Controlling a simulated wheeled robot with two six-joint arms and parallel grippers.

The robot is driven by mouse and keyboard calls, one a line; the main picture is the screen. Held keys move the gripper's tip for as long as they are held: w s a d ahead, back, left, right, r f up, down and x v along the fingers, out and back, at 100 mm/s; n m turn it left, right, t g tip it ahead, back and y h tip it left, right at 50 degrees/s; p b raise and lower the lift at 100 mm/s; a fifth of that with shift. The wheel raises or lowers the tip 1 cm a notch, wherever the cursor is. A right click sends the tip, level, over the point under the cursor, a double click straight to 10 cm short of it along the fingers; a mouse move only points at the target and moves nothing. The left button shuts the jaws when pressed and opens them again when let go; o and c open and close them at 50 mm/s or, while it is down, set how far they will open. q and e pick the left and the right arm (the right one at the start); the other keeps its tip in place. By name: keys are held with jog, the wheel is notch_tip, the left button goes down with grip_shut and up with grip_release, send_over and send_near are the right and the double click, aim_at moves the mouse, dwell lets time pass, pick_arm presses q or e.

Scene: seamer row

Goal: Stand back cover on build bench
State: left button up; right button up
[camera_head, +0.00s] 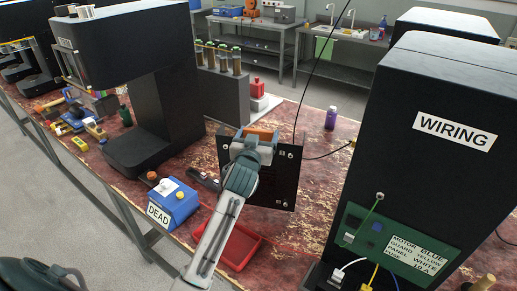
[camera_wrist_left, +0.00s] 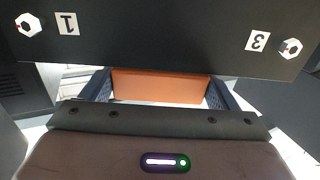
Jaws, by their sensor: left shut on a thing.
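The back cover (camera_head: 287,178) is a black square panel with pale fasteners and small number labels at its corners. It is upright and slightly tilted over the middle of the worn red build bench (camera_head: 290,233). I cannot tell whether its lower edge touches the bench. My left gripper (camera_head: 252,143) is shut on the cover's orange handle (camera_head: 264,133). In the left wrist view the orange handle (camera_wrist_left: 158,87) lies between the fingers, and the cover (camera_wrist_left: 160,45) with labels 1 and 3 fills the top. My arm hides part of the cover. My right gripper is not in view.
A black WIRING cabinet (camera_head: 440,90) with a green board stands right. A black machine (camera_head: 130,50) stands left. A blue DEAD box (camera_head: 178,200), a red tray (camera_head: 252,243) and a purple bottle (camera_head: 331,118) are near the cover. Tools (camera_head: 75,120) lie at far left.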

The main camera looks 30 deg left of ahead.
pick_arm(q)
notch_tip(320, 180, down, 4)
jog(key=shift+r, duration=0.15)
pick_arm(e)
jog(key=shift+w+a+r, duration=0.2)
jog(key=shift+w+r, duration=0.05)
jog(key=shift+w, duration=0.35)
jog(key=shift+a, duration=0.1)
pick_arm(q)
jog(key=shift+w, duration=0.1)
jog(key=o, duration=1.9)
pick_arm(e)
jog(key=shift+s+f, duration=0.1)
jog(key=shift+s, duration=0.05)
pick_arm(q)
jog(key=shift+d, duration=0.1)
